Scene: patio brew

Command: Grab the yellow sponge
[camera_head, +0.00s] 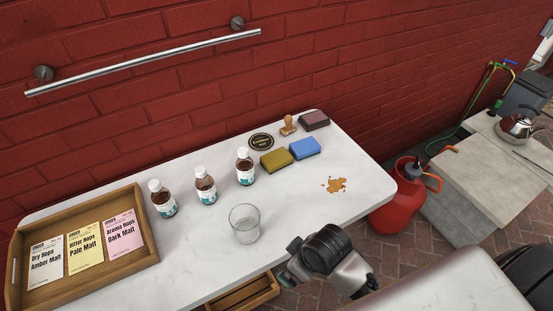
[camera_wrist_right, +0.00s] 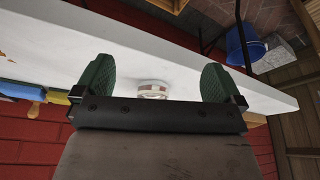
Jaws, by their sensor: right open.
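The yellow sponge (camera_head: 276,159) lies on the white table, left of the blue sponge (camera_head: 305,148) and close to it. My right arm shows at the bottom of the head view, in front of the table and well short of the sponges; its fingertips cannot be made out there. In the right wrist view my right gripper (camera_wrist_right: 157,82) is open, with green-padded fingers spread wide and nothing held. A yellow strip (camera_wrist_right: 58,97), likely the yellow sponge, shows left of the fingers, partly hidden by the left one. My left gripper is not in view.
A clear glass (camera_head: 244,224) and several brown bottles (camera_head: 205,186) stand left of the sponges. A wooden stamp (camera_head: 288,126), a dark reddish block (camera_head: 314,119) and a round black coaster (camera_head: 261,142) lie behind. A brown spill (camera_head: 337,185) marks the otherwise bare right end.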

